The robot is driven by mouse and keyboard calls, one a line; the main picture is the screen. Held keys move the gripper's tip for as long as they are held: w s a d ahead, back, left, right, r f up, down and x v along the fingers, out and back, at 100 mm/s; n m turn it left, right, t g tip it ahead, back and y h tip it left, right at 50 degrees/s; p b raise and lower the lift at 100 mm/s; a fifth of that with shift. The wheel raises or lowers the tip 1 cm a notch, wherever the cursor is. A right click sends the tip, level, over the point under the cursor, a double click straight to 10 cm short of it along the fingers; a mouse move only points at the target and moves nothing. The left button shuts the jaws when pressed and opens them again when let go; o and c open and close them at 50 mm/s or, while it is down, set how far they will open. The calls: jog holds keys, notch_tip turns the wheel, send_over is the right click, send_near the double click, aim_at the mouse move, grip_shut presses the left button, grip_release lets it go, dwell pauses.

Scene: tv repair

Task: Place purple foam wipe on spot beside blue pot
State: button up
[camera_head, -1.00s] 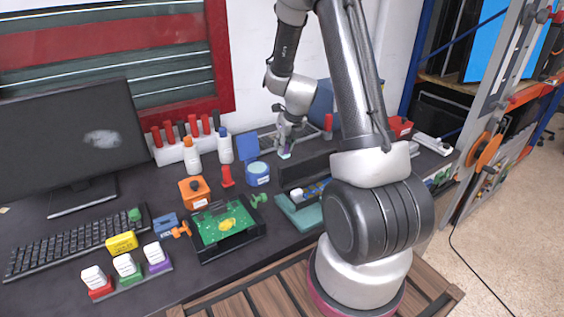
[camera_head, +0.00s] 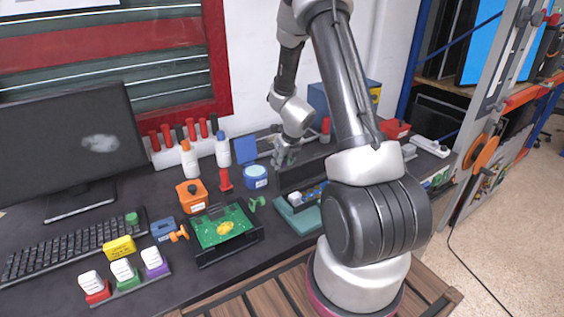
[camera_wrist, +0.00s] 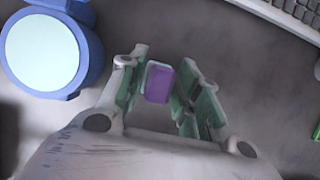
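The purple foam wipe (camera_wrist: 159,82) is between the green-padded fingers of my gripper (camera_wrist: 160,84) in the wrist view. The fingers appear closed on it from both sides. In the head view my gripper (camera_head: 283,164) is low over the dark table, just right of the blue pot (camera_head: 255,177); the wipe cannot be made out there. The blue pot, with its pale round lid, also shows at the upper left of the wrist view (camera_wrist: 45,52), apart from the fingers. No marked spot can be made out on the grey surface beside the pot.
A dark holder (camera_head: 301,174) stands close right of my gripper. A red stand (camera_head: 225,179), an orange box (camera_head: 192,196) and a green circuit board (camera_head: 224,229) are left and front of the pot. A keyboard (camera_wrist: 291,12) is at the wrist view's upper right.

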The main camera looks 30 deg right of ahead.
dwell(0.3)
jog(key=s+a+r+n, duration=0.2)
jog(key=s+r+n, duration=0.35)
jog(key=r, duration=0.35)
jog(key=s+a+r+n, duration=0.2)
jog(key=s+r+n, duration=0.2)
jog(key=r+n, duration=0.3)
jog(key=s+a+r+n, duration=0.2)
jog(key=s+r+n, duration=0.3)
jog(key=r, duration=0.5)
jog(key=s+r+n, duration=0.3)
jog(key=s+n, duration=0.5)
jog(key=n, duration=0.1)
jog(key=s+a+r+n, duration=0.1)
jog(key=s+r+n, duration=0.2)
jog(key=s+n, duration=0.5)
jog(key=shift+s+n, duration=0.25)
jog(key=shift+n, duration=0.3)
jog(key=shift+a, duration=0.1)
